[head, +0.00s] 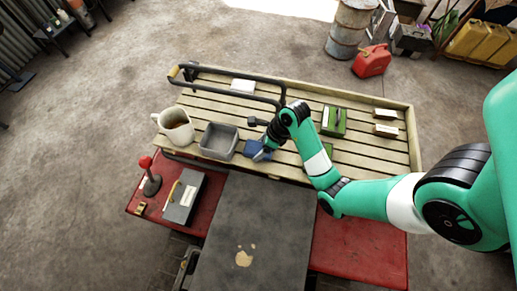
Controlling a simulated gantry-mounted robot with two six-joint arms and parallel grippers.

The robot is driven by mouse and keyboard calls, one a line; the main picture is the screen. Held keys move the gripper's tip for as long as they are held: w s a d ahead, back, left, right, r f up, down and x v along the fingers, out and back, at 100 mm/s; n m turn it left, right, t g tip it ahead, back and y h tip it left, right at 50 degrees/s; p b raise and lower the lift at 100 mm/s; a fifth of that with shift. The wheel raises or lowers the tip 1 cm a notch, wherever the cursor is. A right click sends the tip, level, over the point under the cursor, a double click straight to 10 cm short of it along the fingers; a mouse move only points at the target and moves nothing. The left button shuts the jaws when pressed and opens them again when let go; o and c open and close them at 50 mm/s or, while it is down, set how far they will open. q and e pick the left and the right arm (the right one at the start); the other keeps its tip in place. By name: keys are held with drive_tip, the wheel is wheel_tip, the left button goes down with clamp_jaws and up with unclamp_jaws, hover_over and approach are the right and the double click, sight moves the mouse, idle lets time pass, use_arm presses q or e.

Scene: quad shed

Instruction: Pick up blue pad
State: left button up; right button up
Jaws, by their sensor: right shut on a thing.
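The blue pad (253,148) is on or just above the wooden slatted rack, to the right of the grey metal bin. My right gripper (262,153) is at the pad's right side and is shut on it. The gripper covers part of the pad, and I cannot tell whether the pad is lifted off the slats. My left gripper is not in the head view.
On the slatted rack (345,155) stand a white mug (175,126) with brown liquid, a grey bin (218,141), a green box (333,121) and white-topped blocks (385,130). A black bar (225,82) crosses the rack's back left. A toolbox (185,197) sits on the red surface.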

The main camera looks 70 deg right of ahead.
drive_tip(key=shift+c, duration=0.8)
drive_tip(key=shift+r, duration=0.1)
drive_tip(key=shift+r+p, duration=0.25)
drive_tip(key=shift+p, duration=0.1)
drive_tip(key=r, duration=0.1)
drive_tip(key=r+p, duration=0.1)
drive_tip(key=r, duration=0.1)
drive_tip(key=r+p, duration=0.1)
drive_tip(key=shift+s+a+r, duration=0.1)
drive_tip(key=shift+s+r, duration=0.2)
drive_tip(key=shift+s, duration=0.05)
drive_tip(key=s+a+r+p, duration=0.1)
drive_tip(key=s+r+p, duration=0.1)
drive_tip(key=s+p, duration=0.1)
drive_tip(key=s+a+r+p, duration=0.2)
drive_tip(key=s+r+p, duration=0.1)
drive_tip(key=s+p, duration=0.1)
drive_tip(key=s+a+r+p, duration=0.2)
drive_tip(key=s+r+p, duration=0.1)
drive_tip(key=s, duration=0.2)
drive_tip(key=shift+s+a+r, duration=0.1)
drive_tip(key=shift+a, duration=0.1)
